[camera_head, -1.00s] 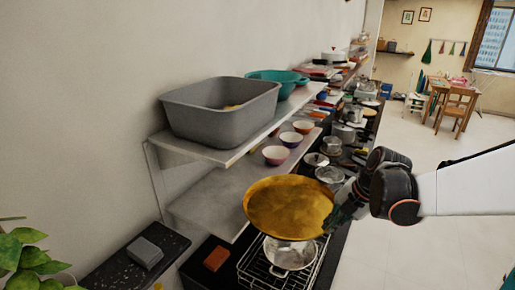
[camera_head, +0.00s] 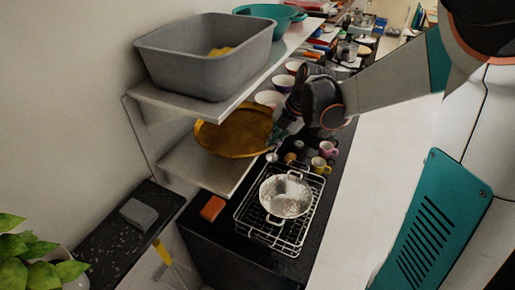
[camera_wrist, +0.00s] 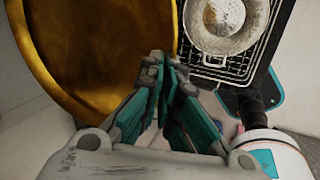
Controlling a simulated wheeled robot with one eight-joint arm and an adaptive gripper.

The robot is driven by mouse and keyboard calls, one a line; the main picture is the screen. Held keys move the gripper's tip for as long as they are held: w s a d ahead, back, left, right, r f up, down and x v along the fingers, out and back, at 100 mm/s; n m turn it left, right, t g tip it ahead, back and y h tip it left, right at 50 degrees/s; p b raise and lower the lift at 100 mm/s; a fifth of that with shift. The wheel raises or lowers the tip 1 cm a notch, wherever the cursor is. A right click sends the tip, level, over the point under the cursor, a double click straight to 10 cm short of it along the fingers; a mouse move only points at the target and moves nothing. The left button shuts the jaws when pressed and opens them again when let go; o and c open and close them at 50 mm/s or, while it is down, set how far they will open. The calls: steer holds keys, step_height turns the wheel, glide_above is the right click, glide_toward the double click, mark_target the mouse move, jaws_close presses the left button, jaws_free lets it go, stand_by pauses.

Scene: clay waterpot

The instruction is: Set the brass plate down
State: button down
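The round brass plate (camera_head: 232,134) is at the lower wall shelf (camera_head: 205,168), over its bare part. It looks roughly level; I cannot tell whether it touches the shelf. My gripper (camera_head: 275,135) is at the plate's right rim. In the wrist view, the plate (camera_wrist: 100,55) fills the upper left, and the fingers of my gripper (camera_wrist: 163,62) converge on its rim, shut on it. The exact contact is partly hidden by the fingers.
A grey bin (camera_head: 205,70) and a teal colander (camera_head: 268,14) stand on the upper shelf, close above the plate. Bowls (camera_head: 283,84) lie farther back. Below are a metal pot (camera_head: 286,197) on a wire rack (camera_head: 262,228), a red-brown block (camera_head: 212,208) and mugs (camera_head: 320,165).

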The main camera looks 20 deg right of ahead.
mark_target(257, 141)
steer(key=w+a, duration=0.4)
step_height(257, 141, down, 2)
steer(key=shift+f, duration=0.15)
step_height(257, 141, down, 4)
steer(key=shift+f, duration=0.15)
steer(key=shift+w+a+f, duration=0.1)
steer(key=shift+a+f, duration=0.05)
steer(key=shift+f, duration=0.1)
steer(key=c, duration=1.8)
jaws_free()
